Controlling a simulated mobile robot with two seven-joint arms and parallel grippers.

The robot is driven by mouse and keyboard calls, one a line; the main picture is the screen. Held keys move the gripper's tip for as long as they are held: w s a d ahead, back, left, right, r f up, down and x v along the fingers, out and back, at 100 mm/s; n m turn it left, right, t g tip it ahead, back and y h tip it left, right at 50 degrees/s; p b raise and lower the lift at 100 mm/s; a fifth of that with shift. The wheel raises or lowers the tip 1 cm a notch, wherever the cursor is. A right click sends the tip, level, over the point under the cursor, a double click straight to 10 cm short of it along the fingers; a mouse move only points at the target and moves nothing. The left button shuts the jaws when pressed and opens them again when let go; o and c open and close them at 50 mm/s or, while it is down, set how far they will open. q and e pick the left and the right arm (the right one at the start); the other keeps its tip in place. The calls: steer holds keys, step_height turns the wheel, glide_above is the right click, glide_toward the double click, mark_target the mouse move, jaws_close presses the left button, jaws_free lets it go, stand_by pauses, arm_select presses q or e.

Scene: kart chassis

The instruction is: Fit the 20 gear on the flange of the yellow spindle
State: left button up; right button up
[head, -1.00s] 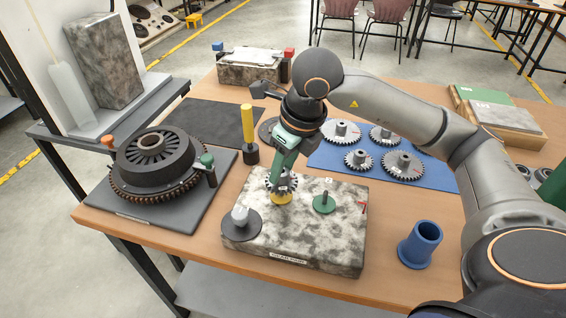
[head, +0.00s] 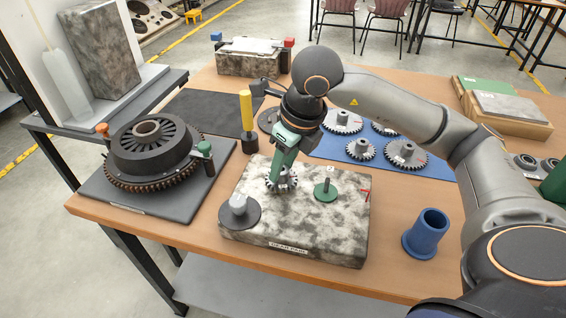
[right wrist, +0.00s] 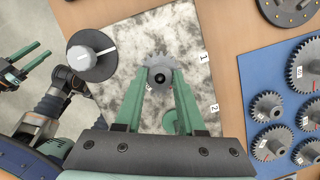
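A small grey toothed gear (head: 283,183) is low over the near middle of the marbled block (head: 310,239). It also shows from above in the right wrist view (right wrist: 158,62), with a dark round bore in its hub. My right gripper (head: 280,178) is shut on the gear's hub, with one green finger on each side (right wrist: 160,80). The yellow flange is hidden under the gear now, so I cannot tell whether the gear rests fully on it. The gear's number is not readable. My left gripper (right wrist: 43,47) is open and empty at the left of the right wrist view.
On the block, a green flanged spindle (head: 325,193) stands right of the gear and a dark disc with a grey hub (head: 239,213) left. Several gears lie on a blue mat (head: 440,173). A blue cup (head: 426,233) and a yellow-handled tool (head: 246,110) stand nearby.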

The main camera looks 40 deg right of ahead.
steer(key=o, duration=0.5)
steer(key=p+v, duration=0.2)
steer(key=v, duration=1)
steer(key=shift+s+d+r, duration=0.1)
steer(key=shift+s+r, duration=0.1)
steer(key=shift+r, duration=0.05)
